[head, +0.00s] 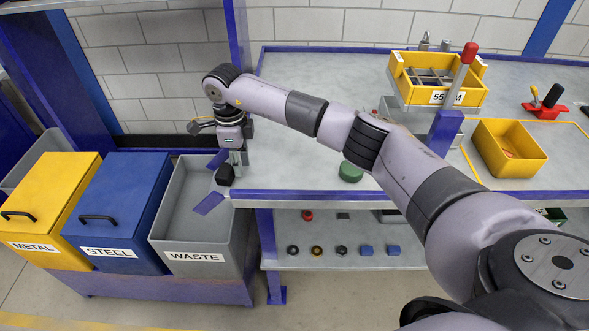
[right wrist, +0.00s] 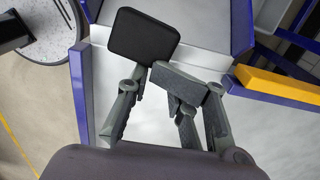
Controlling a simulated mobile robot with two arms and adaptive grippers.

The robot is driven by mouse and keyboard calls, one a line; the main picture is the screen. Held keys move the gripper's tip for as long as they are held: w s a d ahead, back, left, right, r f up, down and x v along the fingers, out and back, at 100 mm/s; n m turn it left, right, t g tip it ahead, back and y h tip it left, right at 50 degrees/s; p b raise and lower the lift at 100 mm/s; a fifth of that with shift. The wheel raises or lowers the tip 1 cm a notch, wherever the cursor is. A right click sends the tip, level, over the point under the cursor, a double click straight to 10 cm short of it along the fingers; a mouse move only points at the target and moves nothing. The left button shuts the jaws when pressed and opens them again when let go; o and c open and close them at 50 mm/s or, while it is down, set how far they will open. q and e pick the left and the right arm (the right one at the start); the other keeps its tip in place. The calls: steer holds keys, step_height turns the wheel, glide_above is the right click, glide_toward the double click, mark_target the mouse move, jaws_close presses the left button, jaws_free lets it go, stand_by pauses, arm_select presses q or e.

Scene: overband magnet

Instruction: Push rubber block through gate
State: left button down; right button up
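The black rubber block (head: 225,175) is at the table's left edge, between two blue gate plates, the far one (head: 217,160) and the near one (head: 208,204). The grey waste bin (head: 166,226) stands just beyond and below. My right gripper (head: 238,160) points down beside the block on its table side. In the right wrist view the block (right wrist: 142,36) lies just past the fingertips of my gripper (right wrist: 150,72), which come together and do not enclose it. Whether they touch it is unclear. My left gripper is not in view.
A blue steel bin (head: 125,195) and a yellow metal bin (head: 60,200) stand left of the waste bin. A green round piece (head: 350,172) lies on the table (head: 290,170). Yellow boxes (head: 510,150) and a red-knobbed lever (head: 469,53) stand at the right.

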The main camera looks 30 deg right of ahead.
steer(key=shift+w+a+f, duration=0.1)
steer(key=shift+w+a, duration=0.05)
steer(key=shift+a, duration=0.15)
steer(key=shift+w+a+b, duration=0.2)
steer(key=shift+b, duration=0.1)
stand_by(0.3)
steer(key=shift+a, duration=0.1)
steer(key=r+p, duration=0.1)
steer(key=r, duration=0.1)
steer(key=d+r+p, duration=0.1)
steer(key=r+p, duration=0.2)
steer(key=shift+s+d+r, duration=0.15)
steer(key=shift+s+r, duration=0.15)
steer(key=shift+r, duration=0.05)
steer(key=r+p, duration=0.1)
steer(key=d+r, duration=0.1)
steer(key=r, duration=0.1)
steer(key=r+p, duration=0.1)
steer(key=shift+s+d+r+p, duration=0.15)
steer(key=shift+s+r+p, duration=0.15)
steer(key=shift+s+p, duration=0.1)
stand_by(0.6)
